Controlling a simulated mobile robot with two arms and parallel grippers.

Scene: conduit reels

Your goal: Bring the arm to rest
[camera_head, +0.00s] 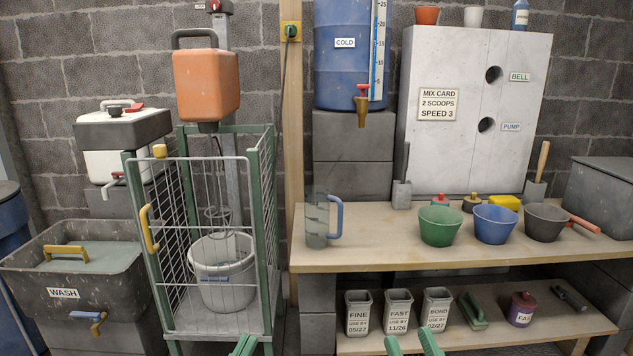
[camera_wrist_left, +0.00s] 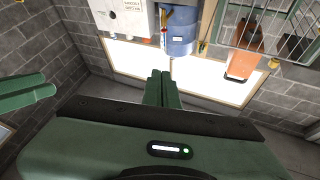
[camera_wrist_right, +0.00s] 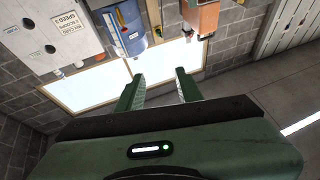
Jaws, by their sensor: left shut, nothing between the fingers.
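My left gripper (camera_head: 243,346) is low at the bottom edge of the head view, in front of the wire cage. Its green fingers are together with nothing between them, as the left wrist view (camera_wrist_left: 161,88) also shows. My right gripper (camera_head: 412,343) is at the bottom edge too, in front of the lower shelf. Its green fingers stand apart and the gap is empty, which shows in the right wrist view (camera_wrist_right: 160,85) as well. Neither gripper touches anything in view. The arms behind the fingers are mostly out of the head view.
The wooden bench (camera_head: 380,252) carries a clear jug (camera_head: 317,222) and green, blue and dark bowls. The lower shelf (camera_head: 480,338) holds labelled tins. The mesh cage (camera_head: 262,200) encloses a white bucket (camera_head: 222,270) under an orange mixer (camera_head: 206,82). A wash tub (camera_head: 75,300) stands left.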

